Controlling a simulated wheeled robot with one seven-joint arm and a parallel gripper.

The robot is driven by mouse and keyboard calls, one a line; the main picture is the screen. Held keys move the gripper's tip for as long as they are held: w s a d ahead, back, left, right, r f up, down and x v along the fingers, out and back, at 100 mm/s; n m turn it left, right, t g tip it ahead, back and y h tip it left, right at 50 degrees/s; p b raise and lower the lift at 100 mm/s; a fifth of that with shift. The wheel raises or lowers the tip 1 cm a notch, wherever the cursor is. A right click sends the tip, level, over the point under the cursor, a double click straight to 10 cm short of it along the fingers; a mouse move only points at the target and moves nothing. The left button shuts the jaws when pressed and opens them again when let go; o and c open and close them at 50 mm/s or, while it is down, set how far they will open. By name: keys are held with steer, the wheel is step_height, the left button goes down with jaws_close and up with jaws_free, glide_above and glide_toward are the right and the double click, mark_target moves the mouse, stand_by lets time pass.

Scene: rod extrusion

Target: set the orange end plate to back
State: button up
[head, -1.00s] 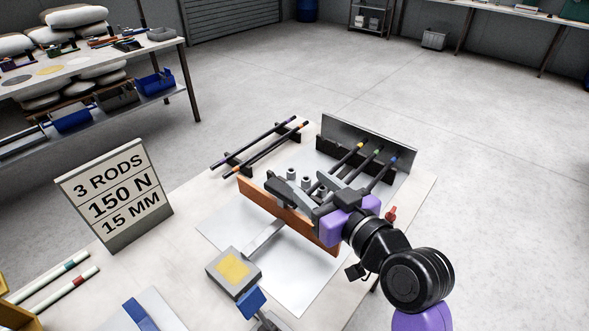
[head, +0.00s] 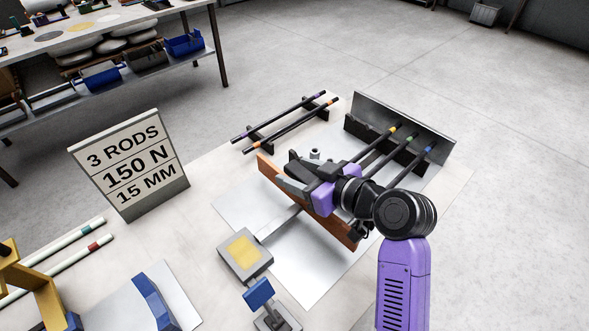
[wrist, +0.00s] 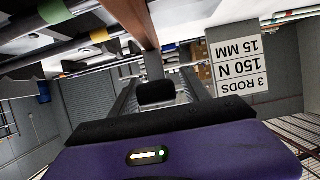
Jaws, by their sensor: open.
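The orange end plate (head: 335,228) stands upright as a long bar on the pale sheet, running from upper left to lower right in the head view. My gripper (head: 286,173) is over its left half and hides part of it; the fingers look open. I cannot tell from this view whether they touch the plate. In the wrist view an orange-brown bar (wrist: 138,22) hangs down from the top, just above the fingers (wrist: 155,92). Three dark rods (head: 380,152) with yellow, green and blue bands lie behind the plate, partly hidden by my arm.
A grey upright plate (head: 405,122) stands at the back. Two more rods (head: 285,125) rest on dark supports to the left. A grey box with a yellow top (head: 244,251) sits in front. A sign (head: 130,165) reads 3 rods, 150 N, 15 mm.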

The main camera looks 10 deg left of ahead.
steer(key=shift+w+a+f, duration=0.3)
steer(key=shift+w+a, duration=0.1)
steer(key=shift+a, duration=0.15)
jaws_close()
stand_by(1.1)
